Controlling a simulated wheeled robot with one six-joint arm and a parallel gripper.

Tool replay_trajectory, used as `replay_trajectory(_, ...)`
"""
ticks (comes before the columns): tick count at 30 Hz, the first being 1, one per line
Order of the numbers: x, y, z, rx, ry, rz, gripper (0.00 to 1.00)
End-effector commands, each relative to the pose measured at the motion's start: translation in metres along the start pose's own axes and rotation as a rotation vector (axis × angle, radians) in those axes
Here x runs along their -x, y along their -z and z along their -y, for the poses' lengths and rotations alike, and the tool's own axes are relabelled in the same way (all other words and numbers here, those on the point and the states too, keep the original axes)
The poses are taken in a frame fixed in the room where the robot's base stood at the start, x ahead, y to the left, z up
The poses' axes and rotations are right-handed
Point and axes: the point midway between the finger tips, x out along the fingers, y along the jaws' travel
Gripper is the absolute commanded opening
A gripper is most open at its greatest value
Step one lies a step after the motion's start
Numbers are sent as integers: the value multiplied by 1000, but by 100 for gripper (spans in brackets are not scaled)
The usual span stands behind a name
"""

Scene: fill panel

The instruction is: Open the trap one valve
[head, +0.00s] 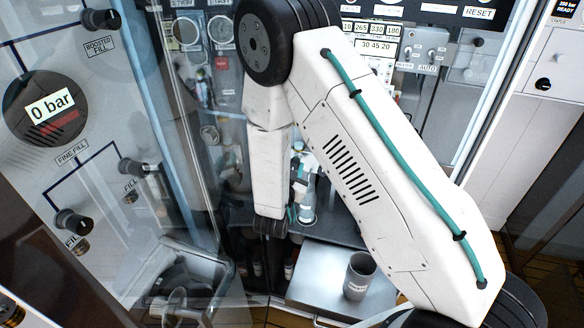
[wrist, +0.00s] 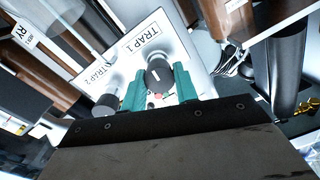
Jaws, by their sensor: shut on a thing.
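The trap one valve (wrist: 157,75) is a round dark knob with a short white mark on its face. It sits on a white panel (wrist: 185,62) just below the "TRAP 1" label (wrist: 143,43) in the wrist view. My gripper (wrist: 159,84) has its two teal fingers on either side of this knob and is shut on it. I cannot make out the valve in the head view, where my white arm crosses the middle of the picture.
A second dark knob (wrist: 106,104) stands close to the left, near the "TRAP 2" label (wrist: 103,73). A dark cylinder (wrist: 288,66) rises at the right. In the head view, a grey cup (head: 359,276) stands on a metal surface, and a clear glass pane (head: 190,130) is left of my arm.

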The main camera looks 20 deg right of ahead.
Motion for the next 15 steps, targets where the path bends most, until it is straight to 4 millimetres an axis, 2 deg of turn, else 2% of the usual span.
replay_trajectory(6,0,0,0,-118,0,-6,7)
replay_trajectory(14,1,-1,0,-122,1,-5,7)
replay_trajectory(15,1,-1,0,-121,1,-5,38)
